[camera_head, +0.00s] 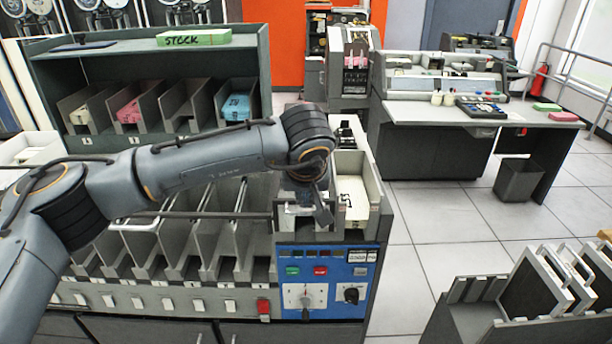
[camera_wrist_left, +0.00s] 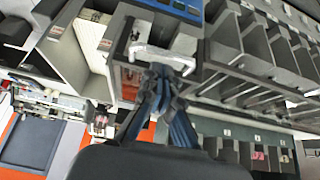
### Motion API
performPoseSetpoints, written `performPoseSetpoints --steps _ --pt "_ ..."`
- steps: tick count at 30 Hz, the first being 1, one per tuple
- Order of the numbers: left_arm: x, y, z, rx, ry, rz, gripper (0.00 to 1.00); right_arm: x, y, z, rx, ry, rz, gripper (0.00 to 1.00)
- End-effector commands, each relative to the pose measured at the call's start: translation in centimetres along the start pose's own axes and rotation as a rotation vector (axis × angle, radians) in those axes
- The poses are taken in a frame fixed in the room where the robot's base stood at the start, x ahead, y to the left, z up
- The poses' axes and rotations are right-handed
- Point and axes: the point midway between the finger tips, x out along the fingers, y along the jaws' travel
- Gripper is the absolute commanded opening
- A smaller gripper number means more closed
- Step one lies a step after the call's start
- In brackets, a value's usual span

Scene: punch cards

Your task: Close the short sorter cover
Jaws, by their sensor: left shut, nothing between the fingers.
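The sorter has a blue control panel (camera_head: 327,283) and a row of open grey pockets (camera_head: 203,255) to its left. My left gripper (camera_head: 320,208) is over the right end of the sorter, just above the panel, pointing down. In the left wrist view the fingers (camera_wrist_left: 160,75) are together and empty, close to a pale U-shaped handle (camera_wrist_left: 163,56) at a grey boxy opening. I cannot tell whether they touch it. I take this handled part for the short cover, but its outline and angle are unclear. My arm hides part of the sorter top.
A card hopper (camera_head: 353,200) with pale cards is right of the gripper. Behind stands a dark rack (camera_head: 150,60) with card trays and a green STOCK box (camera_head: 194,38). A frame rack (camera_head: 530,310) is at lower right. Tiled floor (camera_head: 430,225) is clear right of the sorter.

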Motion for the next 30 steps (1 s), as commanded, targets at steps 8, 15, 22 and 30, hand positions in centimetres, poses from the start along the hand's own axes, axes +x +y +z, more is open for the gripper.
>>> performPoseSetpoints --steps 8,15,22,30 --pt "0.5 0.0 0.5 0.000 0.002 0.000 0.00 -0.2 0.0 0.0 0.000 0.000 0.000 0.32" --pt "0.7 0.0 0.7 0.000 0.001 0.000 0.00 0.1 0.0 0.0 0.000 0.000 0.000 0.32" --pt "2.2 0.0 2.0 0.001 0.001 0.000 0.00 2.5 -0.1 0.2 0.000 0.000 0.000 0.32" --pt "2.2 0.0 2.1 0.001 -0.001 -0.001 0.00 2.4 -0.1 0.2 0.000 0.000 0.000 0.32"
